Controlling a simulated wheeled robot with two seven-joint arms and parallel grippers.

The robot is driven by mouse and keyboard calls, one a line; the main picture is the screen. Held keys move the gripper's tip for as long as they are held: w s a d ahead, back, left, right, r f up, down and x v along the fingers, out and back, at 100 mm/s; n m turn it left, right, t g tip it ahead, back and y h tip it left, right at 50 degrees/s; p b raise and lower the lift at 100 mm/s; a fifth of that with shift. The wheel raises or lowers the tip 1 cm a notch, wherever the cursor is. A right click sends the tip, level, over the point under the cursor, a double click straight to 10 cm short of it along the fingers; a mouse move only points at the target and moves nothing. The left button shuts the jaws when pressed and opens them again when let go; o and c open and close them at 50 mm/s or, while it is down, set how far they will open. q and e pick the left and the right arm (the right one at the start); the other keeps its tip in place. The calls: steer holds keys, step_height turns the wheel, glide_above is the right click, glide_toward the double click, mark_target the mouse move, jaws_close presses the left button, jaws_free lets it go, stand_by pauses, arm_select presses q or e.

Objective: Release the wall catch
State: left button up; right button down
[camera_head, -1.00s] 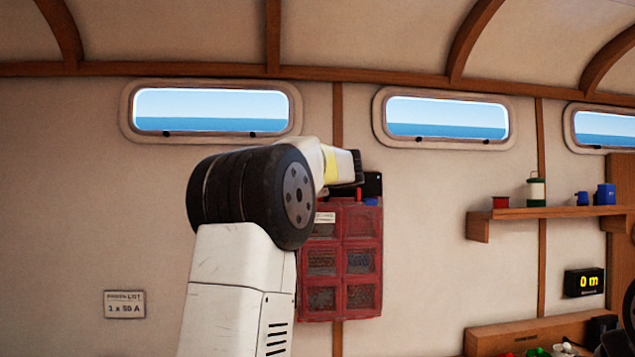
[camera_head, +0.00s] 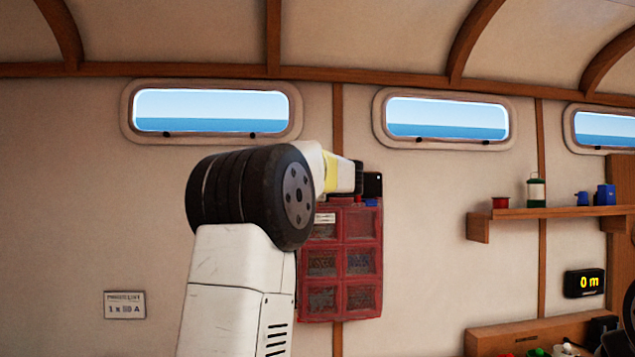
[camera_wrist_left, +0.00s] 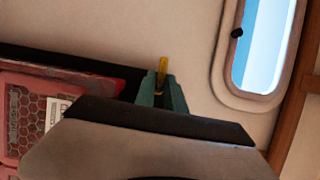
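A small yellow bar (camera_wrist_left: 163,68) stands out near the wall in the left wrist view; it may be part of the catch. My left gripper (camera_wrist_left: 161,82) has teal fingertips, one on each side of the bar's lower part. Little or no gap shows, but I cannot tell whether they press on it. In the head view my left gripper (camera_head: 358,178) is at the top of a red cabinet, beside a small black wall piece (camera_head: 373,185). My arm hides part of that spot. My right gripper is in neither view.
The red wall cabinet (camera_head: 362,228) with mesh-fronted compartments hangs just below my gripper. Windows (camera_head: 447,118) run along the wall above. A wooden shelf (camera_head: 545,212) with small items is at the right. The wall at the left is bare except for a small sign (camera_head: 125,305).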

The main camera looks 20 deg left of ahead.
arm_select(q)
steer(key=shift+o, duration=1.4)
steer(key=shift+d, duration=0.1)
steer(key=v, duration=0.7)
steer(key=shift+s+d, duration=0.25)
steer(key=shift+a+f, duration=0.1)
